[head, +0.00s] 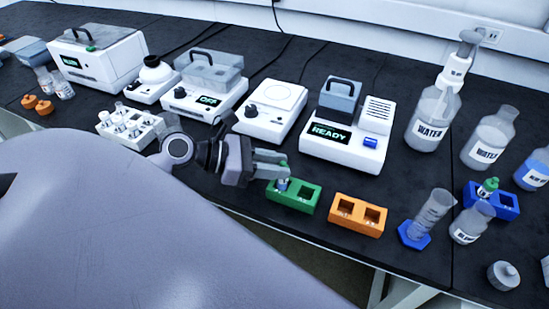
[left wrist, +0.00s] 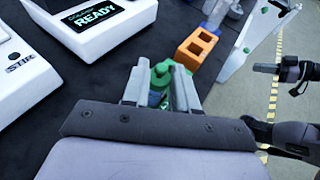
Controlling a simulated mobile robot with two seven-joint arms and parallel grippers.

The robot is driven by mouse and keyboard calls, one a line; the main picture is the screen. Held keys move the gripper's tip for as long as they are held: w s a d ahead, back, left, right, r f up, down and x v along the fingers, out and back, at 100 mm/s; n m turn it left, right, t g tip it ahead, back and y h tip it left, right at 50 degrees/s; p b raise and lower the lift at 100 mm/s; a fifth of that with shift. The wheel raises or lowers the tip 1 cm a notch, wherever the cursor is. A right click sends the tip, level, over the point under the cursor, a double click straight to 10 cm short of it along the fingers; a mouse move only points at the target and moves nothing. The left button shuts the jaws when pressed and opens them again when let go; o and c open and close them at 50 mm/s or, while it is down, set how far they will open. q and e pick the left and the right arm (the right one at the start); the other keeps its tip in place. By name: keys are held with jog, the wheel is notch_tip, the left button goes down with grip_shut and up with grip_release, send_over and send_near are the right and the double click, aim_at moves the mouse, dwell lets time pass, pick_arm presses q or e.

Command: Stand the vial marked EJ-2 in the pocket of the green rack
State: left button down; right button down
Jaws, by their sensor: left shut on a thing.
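My left gripper (head: 284,168) is shut on a small vial (head: 283,184) at the left pocket of the green rack (head: 306,200). The vial looks upright, its lower part hidden by the rack wall; I cannot tell whether it rests on the pocket floor. In the left wrist view its green cap (left wrist: 160,74) sits between the two fingers. Its marking is not readable. The rack's right pocket looks empty. A dark gripper tip (left wrist: 266,69), seemingly my right one, shows at the right of the left wrist view, away from the rack; its jaw state is unclear.
An orange rack (head: 357,214) stands just right of the green rack. Beyond it are a cylinder with a blue base (head: 414,234) and a blue rack (head: 505,205) with a green-capped vial (head: 488,187). The READY device (head: 343,145) stands behind. The bench's front edge is close.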

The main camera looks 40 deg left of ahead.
pick_arm(q)
jog(key=shift+f, duration=0.3)
jog(key=shift+f, duration=0.3)
dwell(0.3)
jog(key=shift+c, duration=2)
grip_release()
